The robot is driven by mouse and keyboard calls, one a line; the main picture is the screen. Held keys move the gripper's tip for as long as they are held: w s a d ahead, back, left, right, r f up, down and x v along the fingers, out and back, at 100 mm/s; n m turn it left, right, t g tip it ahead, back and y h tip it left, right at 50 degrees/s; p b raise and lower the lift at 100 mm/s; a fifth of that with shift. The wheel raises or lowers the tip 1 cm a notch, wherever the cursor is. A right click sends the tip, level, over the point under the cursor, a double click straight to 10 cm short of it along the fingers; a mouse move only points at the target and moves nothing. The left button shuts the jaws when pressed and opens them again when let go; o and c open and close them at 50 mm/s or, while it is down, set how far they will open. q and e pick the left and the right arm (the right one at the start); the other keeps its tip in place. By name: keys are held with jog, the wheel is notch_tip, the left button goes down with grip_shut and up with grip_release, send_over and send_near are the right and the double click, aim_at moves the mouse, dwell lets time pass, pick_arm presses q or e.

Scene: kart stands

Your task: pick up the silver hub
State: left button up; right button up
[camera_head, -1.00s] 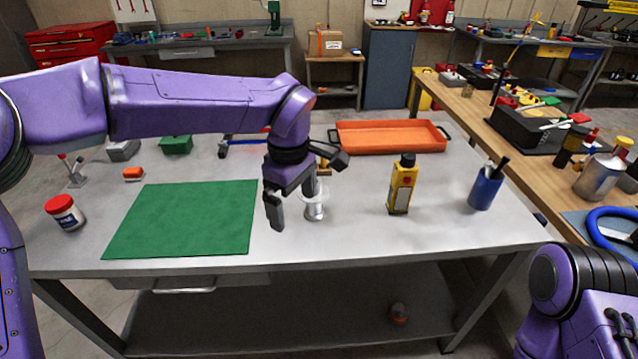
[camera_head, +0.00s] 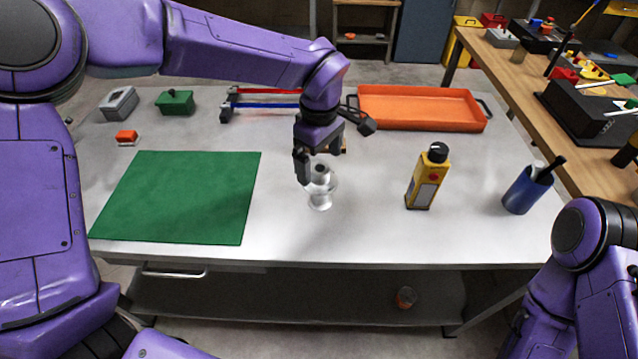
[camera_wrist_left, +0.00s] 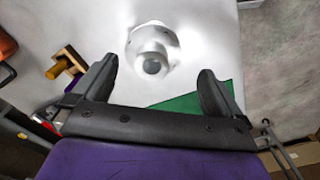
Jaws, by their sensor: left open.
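The silver hub (camera_head: 321,187) stands upright on the grey metal table, right of the green mat (camera_head: 180,197). It has a wide flange and a narrower top. My left gripper (camera_head: 335,158) is open and empty, just above and behind the hub in the head view. In the left wrist view the hub (camera_wrist_left: 152,48) lies ahead of the two spread fingers, roughly centred between them, and no finger touches it there. My left gripper also shows in that view (camera_wrist_left: 158,85). My right arm shows at the lower right, but its gripper is out of the picture.
A yellow bottle (camera_head: 428,178) and a blue cup (camera_head: 527,190) stand to the right. An orange tray (camera_head: 420,108) lies behind. A clamp with red and blue bars (camera_head: 262,106), a green box (camera_head: 175,103) and a grey box (camera_head: 119,104) are at the back left.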

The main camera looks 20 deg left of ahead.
aim_at(320, 173)
pick_arm(q)
jog(key=f, duration=0.1)
jog(key=w+f, duration=0.1)
jog(key=f, duration=0.1)
jog(key=f+p, duration=0.1)
jog(key=f, duration=0.1)
jog(key=shift+w+a, duration=0.15)
jog(key=shift+w, duration=0.1)
jog(key=shift+f, duration=0.3)
jog(key=shift+s+r, duration=0.1)
jog(key=shift+s, duration=0.15)
jog(key=c, duration=0.8)
jog(key=shift+c, duration=1.3)
jog(key=shift+w+r, duration=0.1)
